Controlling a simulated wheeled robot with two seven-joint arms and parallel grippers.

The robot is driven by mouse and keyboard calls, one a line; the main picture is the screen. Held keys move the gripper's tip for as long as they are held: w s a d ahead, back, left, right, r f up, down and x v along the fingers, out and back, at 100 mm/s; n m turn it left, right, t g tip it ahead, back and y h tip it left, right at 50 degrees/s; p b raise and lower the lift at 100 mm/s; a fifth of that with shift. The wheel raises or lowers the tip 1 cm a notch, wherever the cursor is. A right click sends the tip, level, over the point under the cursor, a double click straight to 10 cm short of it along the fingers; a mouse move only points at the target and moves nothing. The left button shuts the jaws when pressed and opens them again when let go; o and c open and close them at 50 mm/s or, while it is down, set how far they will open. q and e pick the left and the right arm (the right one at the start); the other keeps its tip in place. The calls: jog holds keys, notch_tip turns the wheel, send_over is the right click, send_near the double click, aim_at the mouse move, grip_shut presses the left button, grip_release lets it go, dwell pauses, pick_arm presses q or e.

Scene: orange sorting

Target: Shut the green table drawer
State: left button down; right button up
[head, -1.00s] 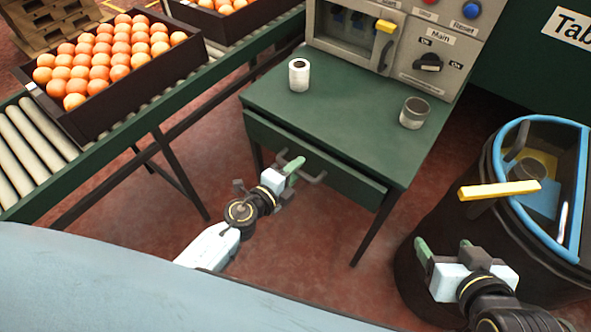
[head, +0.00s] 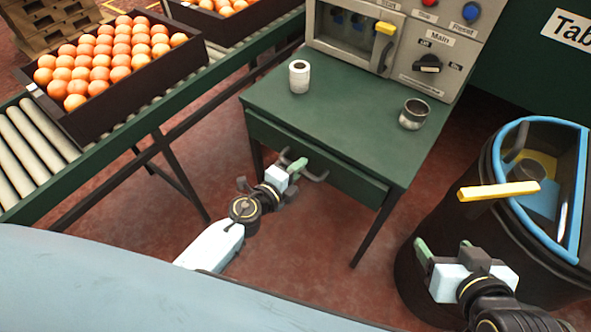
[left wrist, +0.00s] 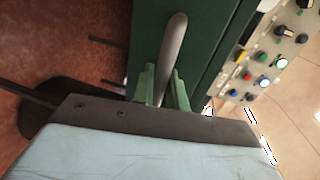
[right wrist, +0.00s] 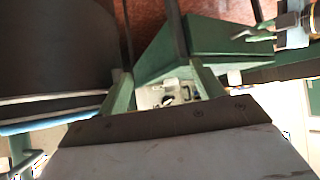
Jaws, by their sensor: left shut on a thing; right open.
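The green table (head: 340,125) stands in the middle of the head view, with the green drawer (head: 352,186) under its top. The drawer front looks close to flush with the table edge; any small gap is hard to judge. My left gripper (head: 296,165) is at the drawer's grey bar handle (head: 317,178). In the left wrist view the handle (left wrist: 173,50) runs between the green fingers of my left gripper (left wrist: 161,88), which are closed on it. My right gripper (head: 444,246) is open and empty beside the black bin, away from the drawer.
A white roll (head: 299,77) and a metal cup (head: 413,115) stand on the table. A control panel machine (head: 415,85) is behind them. A conveyor (head: 190,110) with an orange crate (head: 130,100) is at left. A blue-rimmed black bin (head: 490,215) stands at right.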

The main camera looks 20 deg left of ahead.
pick_arm(q)
jog(key=shift+w+d+r, duration=0.1)
jog(key=shift+w+d, duration=0.05)
jog(key=shift+w, duration=0.35)
jog(key=shift+w+d, duration=0.15)
jog(key=shift+w, duration=0.3)
jog(key=c, duration=1.5)
grip_release()
jog(key=shift+w+d, duration=0.1)
pick_arm(e)
jog(key=shift+s+d+f+g, duration=0.25)
jog(key=shift+f+g, duration=0.05)
jog(key=shift+f, duration=0.05)
pick_arm(q)
jog(key=shift+p+v, duration=0.75)
jog(key=shift+v, duration=6.05)
pick_arm(e)
jog(key=s+d+f+g+h, duration=0.1)
jog(key=s+d+f+g, duration=0.1)
jog(key=s, duration=0.3)
jog(key=shift+s+f+g, duration=0.2)
jog(key=shift+f+g, duration=0.3)
jog(key=shift+g, duration=0.4)
jog(key=shift+d, duration=0.15)
